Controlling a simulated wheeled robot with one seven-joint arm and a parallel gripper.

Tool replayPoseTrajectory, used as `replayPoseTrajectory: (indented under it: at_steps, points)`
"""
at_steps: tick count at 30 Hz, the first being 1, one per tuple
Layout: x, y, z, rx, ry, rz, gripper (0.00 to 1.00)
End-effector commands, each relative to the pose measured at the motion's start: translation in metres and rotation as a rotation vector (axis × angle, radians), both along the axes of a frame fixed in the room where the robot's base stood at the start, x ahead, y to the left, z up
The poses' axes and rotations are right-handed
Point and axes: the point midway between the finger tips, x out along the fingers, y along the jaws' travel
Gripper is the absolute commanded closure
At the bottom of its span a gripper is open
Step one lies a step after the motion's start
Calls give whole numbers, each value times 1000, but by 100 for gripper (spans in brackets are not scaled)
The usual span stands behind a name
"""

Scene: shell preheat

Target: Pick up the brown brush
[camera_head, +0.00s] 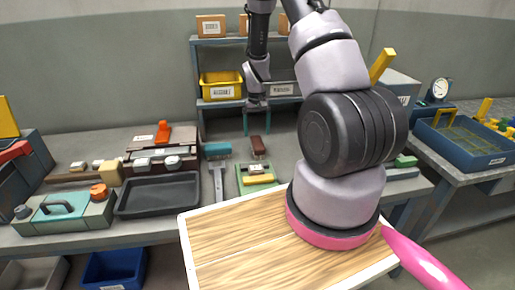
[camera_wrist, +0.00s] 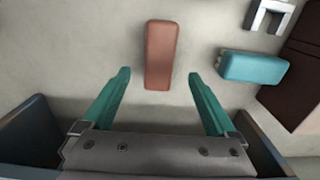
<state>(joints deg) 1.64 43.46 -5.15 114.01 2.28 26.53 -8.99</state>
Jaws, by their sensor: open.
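The brown brush shows as a reddish-brown rounded block (camera_head: 258,146) on the far part of the workbench in the head view. It also lies near the top middle of the wrist view (camera_wrist: 160,50), lengthwise between the fingers' lines. My gripper (camera_head: 257,122) hangs behind and above it in the head view, teal fingers pointing down. In the wrist view the fingers (camera_wrist: 158,75) are spread, one on each side of the block's near end, with nothing held. I cannot tell the exact height gap.
A teal block (camera_head: 217,150) sits left of the brush, and right of it in the wrist view (camera_wrist: 253,67). A green tray (camera_head: 258,187) is in front. A black tray (camera_head: 158,195) stands left. A shelf with a yellow bin (camera_head: 221,86) is behind. A wooden board (camera_head: 235,232) fills the foreground.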

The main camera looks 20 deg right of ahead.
Motion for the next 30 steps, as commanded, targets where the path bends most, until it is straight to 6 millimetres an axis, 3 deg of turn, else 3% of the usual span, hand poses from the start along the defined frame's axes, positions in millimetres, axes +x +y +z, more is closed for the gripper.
replayPoseTrajectory:
  at_steps: [3, 10, 18, 27, 28, 30]
  points:
    - [-1, 0, -18, 0, 2, -1, 7]
    - [-2, 0, -36, 1, 2, -1, 7]
    - [-6, 0, -74, 1, 2, -1, 7]
    - [-5, 0, -80, 1, -1, -1, 7]
    - [-5, 0, -80, 1, -1, -1, 11]
    - [-5, 0, -80, 1, -1, -1, 38]
